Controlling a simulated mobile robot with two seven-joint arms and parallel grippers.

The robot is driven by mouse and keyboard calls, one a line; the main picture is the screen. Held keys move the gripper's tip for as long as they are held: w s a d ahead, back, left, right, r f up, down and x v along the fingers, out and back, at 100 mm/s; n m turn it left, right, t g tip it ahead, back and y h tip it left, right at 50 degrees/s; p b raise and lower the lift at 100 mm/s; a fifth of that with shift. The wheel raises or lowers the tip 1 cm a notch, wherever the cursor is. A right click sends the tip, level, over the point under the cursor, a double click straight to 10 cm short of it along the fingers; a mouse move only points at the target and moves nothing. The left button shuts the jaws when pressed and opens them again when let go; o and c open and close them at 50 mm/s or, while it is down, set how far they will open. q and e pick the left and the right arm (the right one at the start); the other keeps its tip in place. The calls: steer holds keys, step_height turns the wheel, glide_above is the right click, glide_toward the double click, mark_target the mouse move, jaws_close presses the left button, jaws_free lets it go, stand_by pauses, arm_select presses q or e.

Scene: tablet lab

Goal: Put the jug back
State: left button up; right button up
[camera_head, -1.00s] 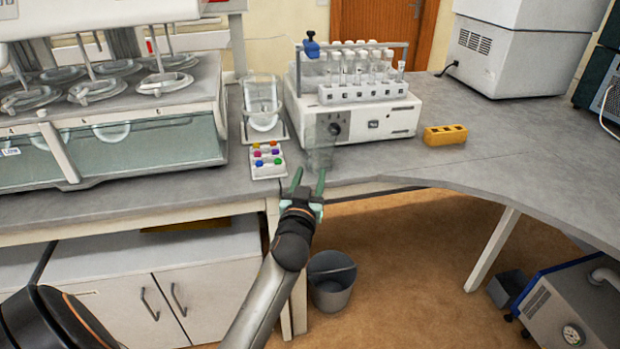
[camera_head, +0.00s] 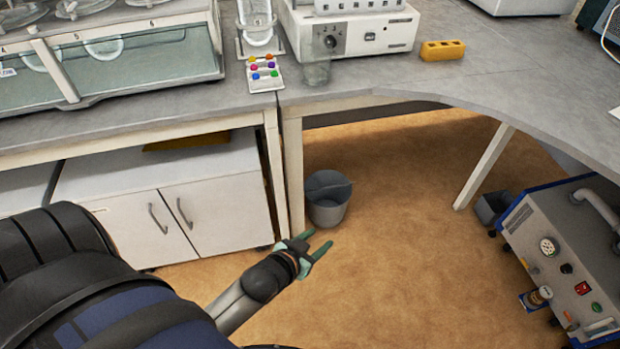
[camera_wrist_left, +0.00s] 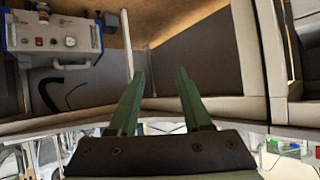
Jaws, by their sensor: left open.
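A clear glass vessel that looks like the jug (camera_head: 317,68) stands upright on the bench near its front edge, in front of the white machine. A second clear vessel (camera_head: 257,24) sits farther back on a small white stand, to the left of the machine; the frame's top edge cuts it off. My left gripper (camera_head: 319,242) is open and empty, well below and away from both vessels, in front of the bench over the floor. In the left wrist view nothing lies between its two green fingers (camera_wrist_left: 158,72). My right gripper is not in view.
A tray of coloured caps (camera_head: 264,75) lies left of the front vessel, and a yellow block (camera_head: 442,50) to the right. A grey bin (camera_head: 327,198) stands below the bench. A blue-framed pump unit (camera_head: 565,260) stands at right. The bench between vessel and yellow block is clear.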

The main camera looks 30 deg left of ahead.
arm_select(q)
steer(key=s+d+f+g+h, duration=0.1)
steer(key=s+d+f, duration=0.1)
steer(key=s, duration=0.3)
steer(key=s+d+f+m+g+h, duration=0.1)
steer(key=s+d+f, duration=0.2)
steer(key=s, duration=0.2)
steer(key=shift+s+d+f, duration=0.15)
steer(key=shift+d+f, duration=0.1)
steer(key=shift+a, duration=0.1)
